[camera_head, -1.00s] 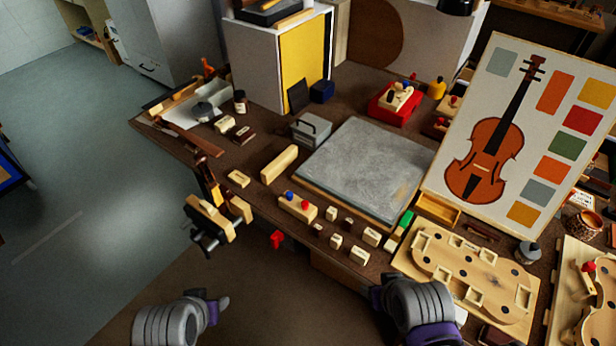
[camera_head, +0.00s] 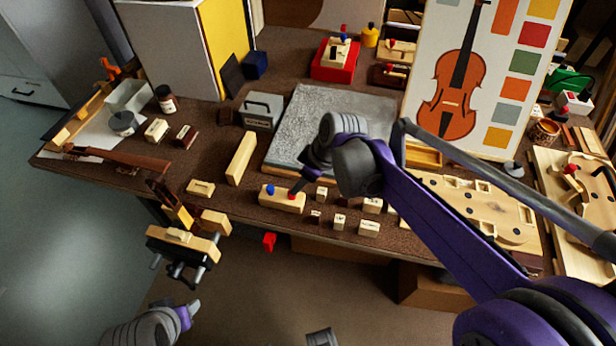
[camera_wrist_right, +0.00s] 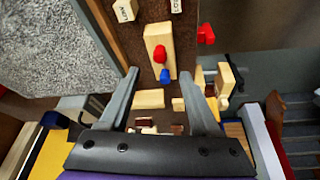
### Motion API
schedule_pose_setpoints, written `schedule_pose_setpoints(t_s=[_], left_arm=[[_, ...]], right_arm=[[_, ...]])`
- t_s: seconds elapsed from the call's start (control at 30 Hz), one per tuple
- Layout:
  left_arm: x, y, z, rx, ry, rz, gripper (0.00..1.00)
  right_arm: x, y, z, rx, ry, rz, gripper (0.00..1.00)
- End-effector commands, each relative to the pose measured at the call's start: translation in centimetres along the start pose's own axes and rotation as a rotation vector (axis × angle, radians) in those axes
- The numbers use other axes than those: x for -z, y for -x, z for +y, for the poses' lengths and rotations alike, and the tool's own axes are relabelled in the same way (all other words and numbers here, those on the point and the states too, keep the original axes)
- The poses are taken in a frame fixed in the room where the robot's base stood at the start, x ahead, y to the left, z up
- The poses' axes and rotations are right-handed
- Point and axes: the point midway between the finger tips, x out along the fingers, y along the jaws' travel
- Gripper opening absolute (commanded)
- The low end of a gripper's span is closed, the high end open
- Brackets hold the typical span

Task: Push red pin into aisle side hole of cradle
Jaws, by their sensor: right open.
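The red pin (camera_head: 292,196) stands in a pale wooden block (camera_head: 284,204) near the bench's front edge, with a blue pin (camera_head: 270,189) at the block's other end. In the right wrist view the red pin (camera_wrist_right: 160,54) and blue pin (camera_wrist_right: 166,75) sit on the block (camera_wrist_right: 158,34). My right gripper (camera_wrist_right: 159,74) is open and empty, its fingertips either side of the blue pin in that picture; contact cannot be told. In the head view its fingers (camera_head: 302,184) are beside the red pin. I cannot tell which piece is the cradle. My left gripper (camera_head: 188,313) is low at the bottom left, its fingers unclear.
A wooden-jawed vise (camera_head: 185,242) projects from the front edge. Small labelled blocks (camera_head: 339,221) stand right of the pin block, and a long wooden bar (camera_head: 241,158) stands behind left. A grey slab (camera_head: 300,112) lies behind. A red box (camera_head: 335,62) stands farther back.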

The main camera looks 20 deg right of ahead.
Motion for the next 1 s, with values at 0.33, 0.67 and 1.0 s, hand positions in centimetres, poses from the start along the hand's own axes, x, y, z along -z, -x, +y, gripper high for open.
schedule_pose_setpoints(t_s=[0.33, 0.67, 1.0], left_arm=[[-0.6, -0.9, 0.0, 0.000, 0.000, -0.003, 0.50], [-0.7, -1.1, 0.0, 0.000, 0.000, -0.004, 0.50], [-0.6, -1.1, 0.0, 0.000, 0.000, -0.004, 0.50]], right_arm=[[0.0, -6.2, 0.0, 0.000, 0.000, -0.001, 0.64], [0.0, -7.9, 0.0, -0.001, -0.002, 0.000, 0.64], [0.0, -7.9, 0.0, -0.001, -0.002, -0.001, 0.37]])
